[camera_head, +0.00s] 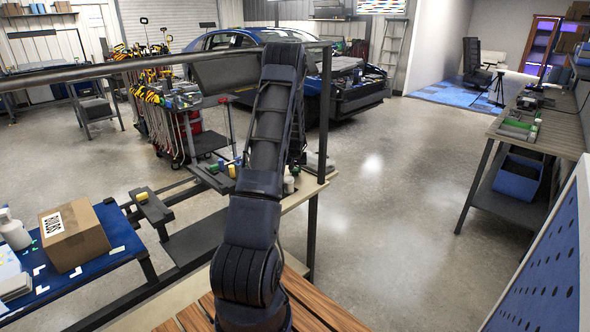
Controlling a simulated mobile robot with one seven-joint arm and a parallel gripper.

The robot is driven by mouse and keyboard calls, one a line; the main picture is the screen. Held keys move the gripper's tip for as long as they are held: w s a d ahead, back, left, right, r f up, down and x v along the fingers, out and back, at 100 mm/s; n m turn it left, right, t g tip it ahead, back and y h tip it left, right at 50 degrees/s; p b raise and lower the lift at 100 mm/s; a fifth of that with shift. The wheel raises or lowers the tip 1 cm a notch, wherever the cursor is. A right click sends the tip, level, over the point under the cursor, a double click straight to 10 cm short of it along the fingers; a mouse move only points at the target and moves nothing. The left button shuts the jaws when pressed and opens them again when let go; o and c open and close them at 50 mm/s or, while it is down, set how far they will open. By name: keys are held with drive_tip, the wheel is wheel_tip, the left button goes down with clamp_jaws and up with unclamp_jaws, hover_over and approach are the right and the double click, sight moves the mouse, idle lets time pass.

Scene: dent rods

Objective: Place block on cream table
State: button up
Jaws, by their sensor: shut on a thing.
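My dark arm rises through the middle of the camera view and bends over at the top. My gripper is not visible; the arm's own links cover the area where its end hangs down. I cannot make out a block in it. A cream surface (312,190) shows as a narrow strip right of my arm, most of it hidden behind the arm. I cannot tell if this is the cream table. A small yellow piece (142,197) sits on a dark stand at the left, apart from my arm.
A blue-topped table (112,224) at the left holds a cardboard box (73,235) and a white bottle (13,230). Dark metal rails frame the space around my arm. A workbench (545,135) stands at the right. The floor (390,220) between is clear.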

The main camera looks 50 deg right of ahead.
drive_tip(key=shift+f, duration=0.15)
drive_tip(key=o, duration=1)
drive_tip(key=shift+o, duration=0.2)
drive_tip(key=v, duration=1.2)
drive_tip(key=shift+r, duration=0.2)
